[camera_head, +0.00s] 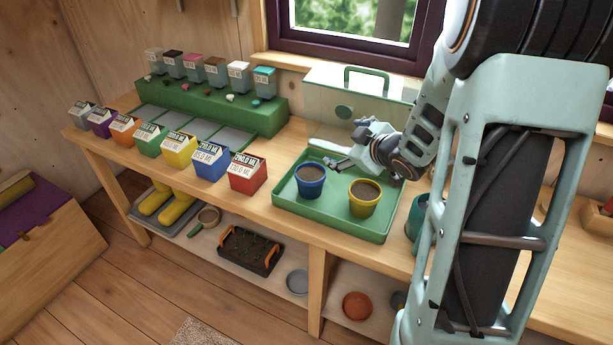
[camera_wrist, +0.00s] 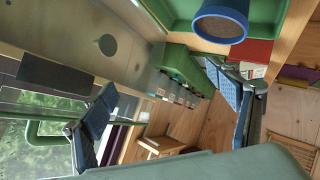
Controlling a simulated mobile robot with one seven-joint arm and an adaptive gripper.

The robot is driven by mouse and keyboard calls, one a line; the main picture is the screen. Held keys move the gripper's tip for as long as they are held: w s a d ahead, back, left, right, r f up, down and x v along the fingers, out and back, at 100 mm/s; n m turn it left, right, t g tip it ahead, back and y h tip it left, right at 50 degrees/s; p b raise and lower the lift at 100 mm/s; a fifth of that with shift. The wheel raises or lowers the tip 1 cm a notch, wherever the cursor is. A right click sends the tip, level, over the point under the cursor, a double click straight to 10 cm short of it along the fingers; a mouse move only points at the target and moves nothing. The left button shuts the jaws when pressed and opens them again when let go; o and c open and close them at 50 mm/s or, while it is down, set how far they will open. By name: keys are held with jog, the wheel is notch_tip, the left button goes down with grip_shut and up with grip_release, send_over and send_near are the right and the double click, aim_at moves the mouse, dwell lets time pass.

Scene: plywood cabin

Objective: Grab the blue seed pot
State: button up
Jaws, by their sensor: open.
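The blue seed pot (camera_head: 310,190) stands upright on the left part of a green tray (camera_head: 331,226) on the bench and is filled with brown soil. Its blue rim also shows at the top of the wrist view (camera_wrist: 221,39), outside the space between the fingers. My gripper (camera_head: 340,163) is open, pointing left, behind and slightly right of the blue pot, apart from it. In the wrist view both blue-padded fingers of my gripper (camera_wrist: 165,110) are spread with nothing between them. A yellow pot (camera_head: 363,205) with soil stands to the right on the same tray.
A row of coloured seed boxes (camera_head: 210,164) stands left of the tray; a green stepped rack (camera_head: 215,100) with more boxes is behind them. A pale case with a green handle (camera_head: 345,95) stands behind the tray by the window (camera_head: 350,20). A lower shelf holds boots and trays.

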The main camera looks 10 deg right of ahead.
notch_tip(320, 180, down, 6)
jog(key=s+a+m+y, duration=0.1)
jog(key=s+m+y, duration=0.1)
jog(key=m+y+b, duration=0.2)
send_near(305, 170)
jog(key=shift+w+a+f, duration=0.45)
jog(key=shift+w+a, duration=0.1)
jog(key=shift+a, duration=0.25)
jog(key=shift+d+x, duration=0.2)
jog(key=shift+x, duration=1.15)
jog(key=shift+d+x, duration=0.2)
jog(key=shift+x, duration=1.15)
jog(key=shift+w+f, duration=0.1)
jog(key=shift+w, duration=0.05)
jog(key=shift+c, duration=0.6)
jog(key=c, duration=1.3)
jog(key=shift+c, duration=0.4)
